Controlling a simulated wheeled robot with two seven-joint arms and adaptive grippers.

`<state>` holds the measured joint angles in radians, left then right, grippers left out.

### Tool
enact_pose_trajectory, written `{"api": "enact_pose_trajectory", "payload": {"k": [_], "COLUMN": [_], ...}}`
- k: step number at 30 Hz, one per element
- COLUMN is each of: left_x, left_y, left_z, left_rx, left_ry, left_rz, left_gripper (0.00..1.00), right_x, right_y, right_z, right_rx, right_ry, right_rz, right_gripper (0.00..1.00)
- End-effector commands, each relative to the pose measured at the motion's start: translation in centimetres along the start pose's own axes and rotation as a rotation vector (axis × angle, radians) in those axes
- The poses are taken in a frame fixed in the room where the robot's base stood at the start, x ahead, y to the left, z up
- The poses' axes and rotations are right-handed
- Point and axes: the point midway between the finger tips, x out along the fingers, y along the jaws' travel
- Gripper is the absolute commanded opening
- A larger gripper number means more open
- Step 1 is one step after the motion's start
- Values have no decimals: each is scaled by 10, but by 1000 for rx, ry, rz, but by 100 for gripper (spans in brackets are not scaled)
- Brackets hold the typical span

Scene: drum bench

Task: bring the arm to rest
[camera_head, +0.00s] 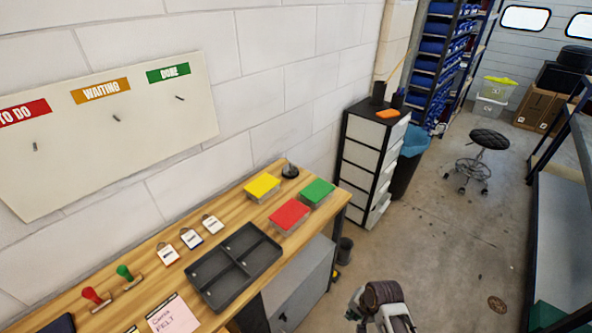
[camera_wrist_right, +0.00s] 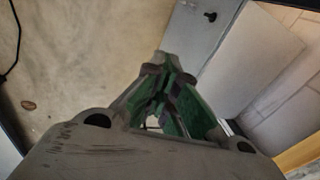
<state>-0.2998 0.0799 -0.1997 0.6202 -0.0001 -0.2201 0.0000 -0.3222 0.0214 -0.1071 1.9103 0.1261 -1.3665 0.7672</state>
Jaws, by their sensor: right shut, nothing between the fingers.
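My right arm shows at the bottom of the head view, low in front of the bench. Its gripper (camera_head: 357,309) is partly seen there, off to the right of the wooden bench (camera_head: 222,196) and over the floor. In the right wrist view the gripper (camera_wrist_right: 168,70) has its green-padded fingers together, with nothing between them. Behind the fingers are the concrete floor and a grey cabinet side. My left arm and gripper are not in view.
The bench holds a dark divided tray (camera_head: 234,266), yellow (camera_head: 262,187), red (camera_head: 289,215) and green (camera_head: 317,193) lidded boxes, tags and stamps. A grey cabinet (camera_head: 300,284) stands beneath. A drawer unit (camera_head: 366,155) and stool (camera_head: 481,160) stand farther back. Open floor lies right.

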Motion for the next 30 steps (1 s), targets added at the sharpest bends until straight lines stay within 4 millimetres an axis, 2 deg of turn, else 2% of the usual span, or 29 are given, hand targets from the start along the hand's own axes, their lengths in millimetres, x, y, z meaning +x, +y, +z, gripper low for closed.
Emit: {"api": "enact_pose_trajectory", "payload": {"k": [16, 21, 30], "left_x": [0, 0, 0], "left_y": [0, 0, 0], "left_z": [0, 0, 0], "left_rx": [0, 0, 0], "left_ry": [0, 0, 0], "left_rz": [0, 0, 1], "left_gripper": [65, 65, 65], "right_x": [-114, -136, -161], "right_y": [26, 30, 34], "right_z": [12, 15, 20], "right_rx": [-584, -687, -804], "right_ry": [103, 118, 134], "right_rz": [66, 83, 102], "right_gripper": [0, 0, 0]}}
